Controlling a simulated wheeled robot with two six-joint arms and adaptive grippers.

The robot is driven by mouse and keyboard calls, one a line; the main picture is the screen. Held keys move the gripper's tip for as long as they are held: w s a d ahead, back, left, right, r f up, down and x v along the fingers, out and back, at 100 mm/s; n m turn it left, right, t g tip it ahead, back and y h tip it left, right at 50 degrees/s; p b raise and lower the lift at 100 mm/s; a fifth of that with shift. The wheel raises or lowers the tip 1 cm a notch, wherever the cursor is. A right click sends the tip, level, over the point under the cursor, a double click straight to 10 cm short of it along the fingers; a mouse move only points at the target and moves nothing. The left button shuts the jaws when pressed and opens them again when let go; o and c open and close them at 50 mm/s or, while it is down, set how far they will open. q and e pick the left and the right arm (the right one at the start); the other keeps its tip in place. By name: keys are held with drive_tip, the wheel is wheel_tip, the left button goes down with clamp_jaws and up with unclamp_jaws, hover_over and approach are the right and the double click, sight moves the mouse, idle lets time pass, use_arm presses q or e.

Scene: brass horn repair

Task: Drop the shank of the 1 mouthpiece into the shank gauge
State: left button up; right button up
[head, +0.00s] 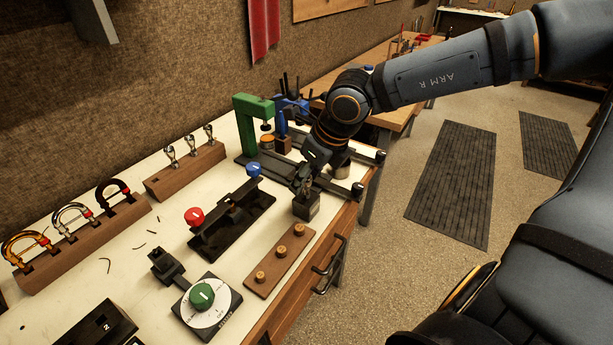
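My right gripper (304,184) points down at a small dark block (306,207) near the bench's front edge, which looks like the shank gauge. Its fingertips are at or just above the block's top. A small brownish bit shows between the fingers, but I cannot tell what it is or whether the fingers are closed on it. Three silvery mouthpiece-like pieces (190,145) stand upright in a wooden rack (188,172) at the back. Their numbers are not readable. My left gripper is not in view.
A black fixture with red and blue knobs (232,218) lies left of the block. In front are a wooden strip with three pegs (280,262) and a green-knob dial (206,305). A green press (246,125) stands behind. Curved coloured pieces (72,218) sit on a rack at left.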

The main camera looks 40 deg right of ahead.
drive_tip(key=shift+r, duration=0.4)
wheel_tip(320, 180, up, 9)
drive_tip(key=shift+r, duration=0.15)
idle(0.7)
